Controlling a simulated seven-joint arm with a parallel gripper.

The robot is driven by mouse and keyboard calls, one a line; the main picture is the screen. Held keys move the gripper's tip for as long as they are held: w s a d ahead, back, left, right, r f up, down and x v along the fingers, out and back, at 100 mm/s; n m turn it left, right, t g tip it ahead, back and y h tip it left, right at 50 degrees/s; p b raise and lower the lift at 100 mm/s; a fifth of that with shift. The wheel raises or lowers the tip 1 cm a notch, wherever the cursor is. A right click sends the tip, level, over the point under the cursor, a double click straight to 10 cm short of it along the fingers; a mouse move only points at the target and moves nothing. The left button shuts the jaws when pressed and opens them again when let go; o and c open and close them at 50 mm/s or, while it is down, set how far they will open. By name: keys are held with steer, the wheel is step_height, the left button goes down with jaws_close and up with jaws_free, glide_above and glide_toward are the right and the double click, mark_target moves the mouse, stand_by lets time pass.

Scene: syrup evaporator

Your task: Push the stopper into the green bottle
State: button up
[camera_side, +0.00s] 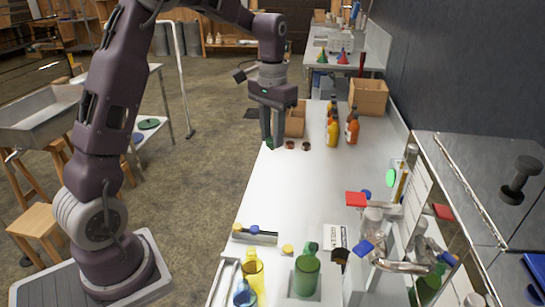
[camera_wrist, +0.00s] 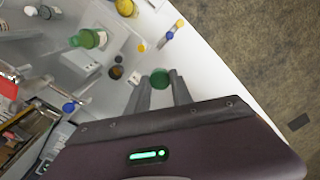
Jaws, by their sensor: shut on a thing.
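The green bottle (camera_side: 306,276) stands at the near end of the white bench in the side view. It also shows at the upper left of the wrist view (camera_wrist: 88,39). My gripper (camera_side: 273,146) is at the bench's left edge, much farther along the bench, well away from the bottle. In the wrist view, its fingers (camera_wrist: 160,80) are closed around a round green stopper (camera_wrist: 159,77). In the side view, the stopper is mostly hidden by the fingers, with only a bit of green showing.
A yellow bottle (camera_side: 252,272) and a blue bottle (camera_side: 243,294) stand left of the green bottle. A rack (camera_side: 256,238) with small yellow and blue tops lies nearby. Orange and yellow bottles (camera_side: 352,128) and a wooden box (camera_side: 369,98) stand farther back. The bench middle (camera_side: 285,190) is clear.

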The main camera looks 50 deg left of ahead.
steer(key=s+d+m, duration=0.3)
steer(key=d, duration=0.8)
steer(key=s+d+m, duration=0.3)
steer(key=d, duration=0.8)
steer(key=shift+w+a+f, duration=0.1)
steer(key=shift+a+f, duration=0.05)
steer(key=shift+f, duration=1.6)
steer(key=shift+w+a+f, duration=0.1)
steer(key=shift+f, duration=1.65)
steer(key=shift+a+f, duration=0.15)
steer(key=shift+f, duration=1.6)
steer(key=shift+f, duration=0.95)
steer(key=shift+c, duration=0.5)
steer(key=o, duration=1.6)
steer(key=shift+c, duration=0.2)
